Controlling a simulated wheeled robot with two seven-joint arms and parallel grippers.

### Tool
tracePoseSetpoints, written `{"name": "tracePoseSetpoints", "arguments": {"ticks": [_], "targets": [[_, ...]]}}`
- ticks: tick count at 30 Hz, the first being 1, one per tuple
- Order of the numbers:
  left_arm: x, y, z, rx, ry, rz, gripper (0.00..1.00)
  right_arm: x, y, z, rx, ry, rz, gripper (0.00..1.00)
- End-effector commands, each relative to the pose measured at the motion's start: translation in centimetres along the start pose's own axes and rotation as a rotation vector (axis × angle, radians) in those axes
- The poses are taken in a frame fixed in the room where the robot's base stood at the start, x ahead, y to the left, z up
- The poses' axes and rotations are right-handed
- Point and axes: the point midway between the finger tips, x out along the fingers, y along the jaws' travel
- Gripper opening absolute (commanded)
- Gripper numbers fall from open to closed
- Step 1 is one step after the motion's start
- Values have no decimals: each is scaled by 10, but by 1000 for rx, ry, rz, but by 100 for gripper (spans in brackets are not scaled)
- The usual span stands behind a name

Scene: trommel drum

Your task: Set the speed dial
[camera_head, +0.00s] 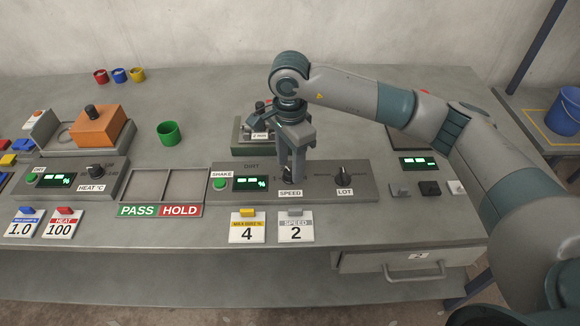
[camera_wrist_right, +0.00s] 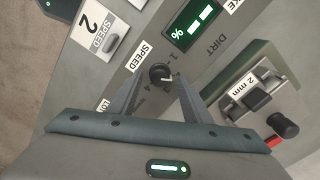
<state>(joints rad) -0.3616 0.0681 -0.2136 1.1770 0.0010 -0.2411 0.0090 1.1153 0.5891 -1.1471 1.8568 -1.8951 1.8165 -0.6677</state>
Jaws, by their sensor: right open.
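The speed dial is a small black knob (camera_wrist_right: 161,73) on the grey control panel (camera_head: 375,185), beside the white SPEED label (camera_head: 290,194). In the right wrist view it sits between and just beyond the fingertips of my right gripper (camera_wrist_right: 158,88), with marks including 1 and 4 around it. In the head view my right gripper (camera_head: 292,176) points down over the dial and mostly hides it. Its two fingers are apart, one on each side of the dial; I cannot tell whether they touch it. A card reading SPEED 2 (camera_head: 296,229) stands in front of the panel. My left gripper is not in view.
The LOT knob (camera_head: 344,177) is right of the dial. The SHAKE button and green display (camera_head: 250,184) are to its left. A 2 mm sieve unit (camera_head: 252,137) stands behind. PASS and HOLD trays (camera_head: 162,186), a green cup (camera_head: 168,133) and an orange block (camera_head: 98,126) are farther left.

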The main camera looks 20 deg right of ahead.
Motion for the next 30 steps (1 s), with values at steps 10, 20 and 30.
{"name": "tracePoseSetpoints", "arguments": {"ticks": [10,20,30], "targets": [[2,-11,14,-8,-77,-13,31,-60,-1,0,0,1,-5,45],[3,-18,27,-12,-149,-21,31,-126,0,0,0,1,-3,45],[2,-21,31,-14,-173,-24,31,-157,0,0,0,1,0,45]]}}
